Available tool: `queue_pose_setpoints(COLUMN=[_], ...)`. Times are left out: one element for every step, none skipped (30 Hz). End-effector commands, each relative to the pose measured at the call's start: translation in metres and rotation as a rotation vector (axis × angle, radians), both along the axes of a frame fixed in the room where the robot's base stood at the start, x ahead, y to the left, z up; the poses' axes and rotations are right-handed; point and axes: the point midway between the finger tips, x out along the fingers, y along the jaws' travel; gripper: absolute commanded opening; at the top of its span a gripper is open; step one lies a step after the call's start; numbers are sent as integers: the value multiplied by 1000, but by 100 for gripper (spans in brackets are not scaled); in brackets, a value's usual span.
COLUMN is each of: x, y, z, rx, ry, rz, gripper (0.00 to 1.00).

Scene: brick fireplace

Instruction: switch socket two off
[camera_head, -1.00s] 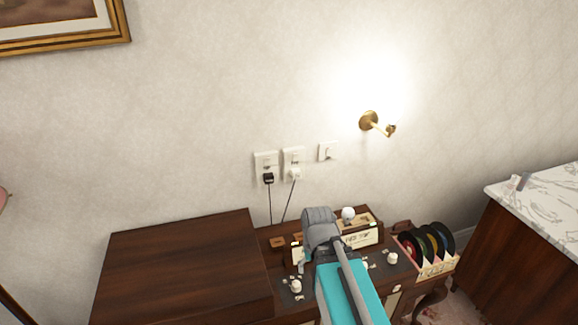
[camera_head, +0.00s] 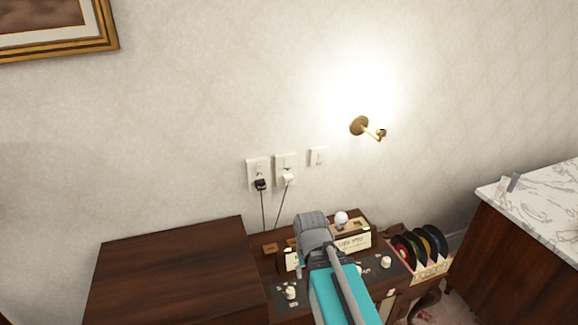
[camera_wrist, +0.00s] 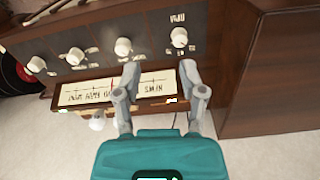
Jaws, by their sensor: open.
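Two socket plates are on the wall in the head view. The left socket (camera_head: 252,166) holds a black plug (camera_head: 260,184) with a cord hanging down. The right socket (camera_head: 279,161) holds a white plug (camera_head: 287,179), also with a cord. A smaller switch plate (camera_head: 318,156) is to their right. I cannot tell the switch positions. My gripper (camera_wrist: 159,76) is open and empty in the wrist view, with its fingers apart in front of the radio's panel. In the head view my arm is below the sockets, apart from them, and hides part of the radio.
The radio (camera_wrist: 100,45) has several white knobs and a light label strip. A dark wooden cabinet (camera_head: 170,265) stands left. Records (camera_head: 420,245), a brass wall lamp (camera_head: 360,126) and a marble-topped cabinet (camera_head: 545,195) are right. The wall around the sockets is clear.

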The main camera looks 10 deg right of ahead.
Motion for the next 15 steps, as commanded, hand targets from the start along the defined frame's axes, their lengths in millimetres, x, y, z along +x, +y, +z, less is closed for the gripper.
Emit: queue_pose_setpoints(x=[3, 6, 9, 13, 17, 22, 27, 32, 39, 44, 50, 58, 64, 70, 79], y=[-2, -4, -6, -8, -10, -14, -16, -20, -24, -28, -32, -37, -41, -45, -50], z=[-2, -2, -3, -4, -5, -6, -7, -7, -8, -8, -8, -8, -8, -7, -6], rx=[-8, -14, -25, -34, -44, -60, -73, -87, -108, -125, -142, -168, -186, -208, -235], ry=[-12, -23, -39, -53, -70, -94, -113, -136, -166, -191, -216, -252, -279, -306, -343], rz=[2, 4, 8, 11, 14, 20, 25, 31, 40, 47, 55, 67, 77, 88, 101], gripper=[34, 28, 21, 15, 10, 2, 0, 0, 0, 0, 0, 0, 0, 0, 0])
